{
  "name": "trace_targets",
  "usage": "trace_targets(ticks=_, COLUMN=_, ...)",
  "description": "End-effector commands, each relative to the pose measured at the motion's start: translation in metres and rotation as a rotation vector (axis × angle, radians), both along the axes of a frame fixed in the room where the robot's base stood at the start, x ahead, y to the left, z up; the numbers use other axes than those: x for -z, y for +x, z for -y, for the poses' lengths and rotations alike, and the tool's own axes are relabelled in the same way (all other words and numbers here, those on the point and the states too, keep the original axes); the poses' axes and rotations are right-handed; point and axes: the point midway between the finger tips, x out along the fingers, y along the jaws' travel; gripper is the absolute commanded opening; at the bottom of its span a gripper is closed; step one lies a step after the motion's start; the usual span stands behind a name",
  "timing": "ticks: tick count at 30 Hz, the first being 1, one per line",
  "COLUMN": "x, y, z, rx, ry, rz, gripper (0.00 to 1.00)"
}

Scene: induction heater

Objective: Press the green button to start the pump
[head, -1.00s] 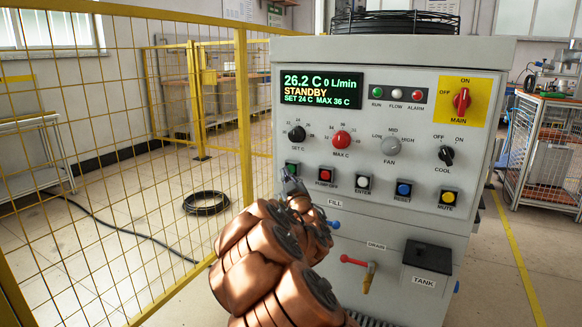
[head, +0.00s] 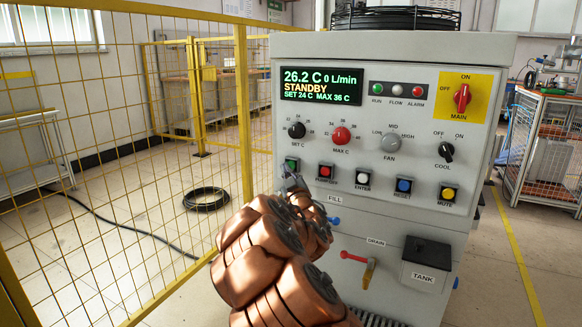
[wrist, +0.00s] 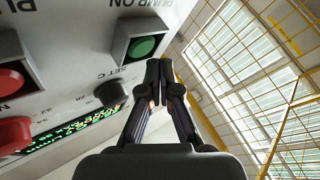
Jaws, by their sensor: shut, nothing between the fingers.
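The green button (head: 291,164) is at the left end of the lower button row on the grey machine's front panel. In the wrist view the green button (wrist: 143,47) sits in a dark square frame, with "PUMP ON" lettering beside it. My gripper (head: 287,181) is just below the button in the head view, at the end of my copper-coloured arm. In the wrist view its fingers (wrist: 159,68) are together, with the tips beside the button's frame and not over its face. I cannot tell the gap to the panel. The display (head: 321,85) reads STANDBY and 0 L/min.
The red PUMP OFF button (head: 326,172) is right of the green one, followed by the white ENTER button (head: 363,179). The SET C knob (head: 296,130) is above. A yellow mesh fence (head: 246,110) stands left of the machine. A red-handled drain valve (head: 355,258) is below.

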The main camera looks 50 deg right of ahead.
Motion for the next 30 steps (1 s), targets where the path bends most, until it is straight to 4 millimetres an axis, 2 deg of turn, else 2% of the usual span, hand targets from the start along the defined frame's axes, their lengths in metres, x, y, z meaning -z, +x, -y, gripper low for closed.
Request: trace_targets(ticks=30, x=0.0002, y=0.0024, z=0.0080, rx=0.000, ry=0.000, rz=0.000, gripper=0.00)
